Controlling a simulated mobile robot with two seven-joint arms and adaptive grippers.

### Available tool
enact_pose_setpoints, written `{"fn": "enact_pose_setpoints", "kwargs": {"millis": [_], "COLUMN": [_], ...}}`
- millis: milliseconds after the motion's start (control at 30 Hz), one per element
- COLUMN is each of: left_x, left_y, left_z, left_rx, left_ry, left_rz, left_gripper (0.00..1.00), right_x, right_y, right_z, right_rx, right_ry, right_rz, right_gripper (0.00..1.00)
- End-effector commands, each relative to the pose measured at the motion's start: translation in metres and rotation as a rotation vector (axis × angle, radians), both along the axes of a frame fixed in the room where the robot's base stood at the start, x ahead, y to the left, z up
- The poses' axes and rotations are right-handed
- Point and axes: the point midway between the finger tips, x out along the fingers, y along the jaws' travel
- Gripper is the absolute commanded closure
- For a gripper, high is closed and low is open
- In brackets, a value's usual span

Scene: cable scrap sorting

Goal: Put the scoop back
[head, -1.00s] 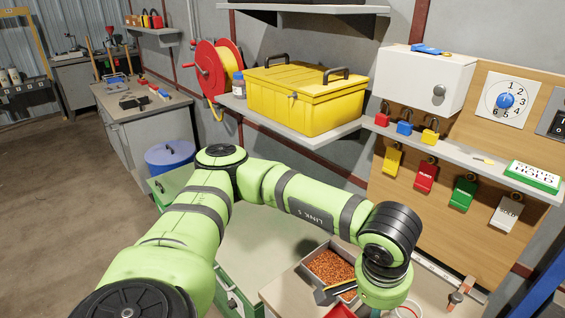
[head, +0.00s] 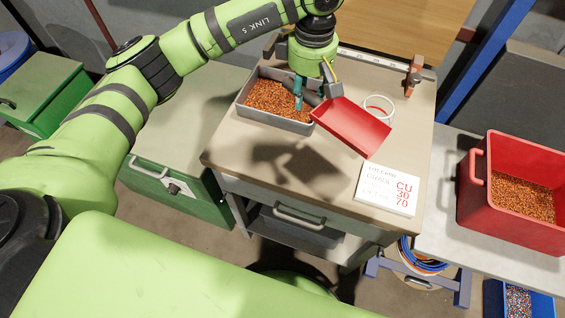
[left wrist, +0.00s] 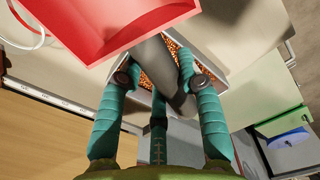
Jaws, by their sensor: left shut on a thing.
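The red scoop (head: 352,127) has a shallow open pan and a dark grey handle. My left gripper (head: 311,92) is shut on the handle, at the right end of the grey bin of copper granules (head: 245,103). The pan points to the lower right over the workbench, and no granules show in it. In the left wrist view the handle (left wrist: 160,62) lies between the teal fingers (left wrist: 158,72), with the red pan (left wrist: 110,22) at upper left. I cannot tell the gap between scoop and bench. My right gripper is not in view.
A white card marked CU 30 70 (head: 388,190) lies at the bench's front right. A white ring (head: 378,108) lies behind the pan. A red bin of granules (head: 478,205) stands on the right table. The bench's front left (head: 230,150) is clear.

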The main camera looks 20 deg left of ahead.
Motion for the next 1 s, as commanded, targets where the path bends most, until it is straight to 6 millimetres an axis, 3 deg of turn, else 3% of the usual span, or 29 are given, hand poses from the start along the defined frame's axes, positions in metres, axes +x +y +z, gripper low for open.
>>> {"fn": "enact_pose_setpoints", "kwargs": {"millis": [500, 767, 1000], "left_x": [-0.037, -0.042, -0.042], "left_y": [0.095, 0.107, 0.107], "left_z": [-0.059, -0.073, -0.105], "left_rx": [0.0, -0.002, -0.002], "left_ry": [0.003, 0.001, 0.003], "left_rz": [0.014, 0.009, 0.01], "left_gripper": [1.0, 1.0, 1.0], "right_x": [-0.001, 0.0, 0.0], "right_y": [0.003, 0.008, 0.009], "right_z": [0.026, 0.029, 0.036], "right_rx": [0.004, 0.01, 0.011], "right_ry": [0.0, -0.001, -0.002], "right_rz": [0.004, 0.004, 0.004], "right_gripper": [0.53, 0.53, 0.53]}}
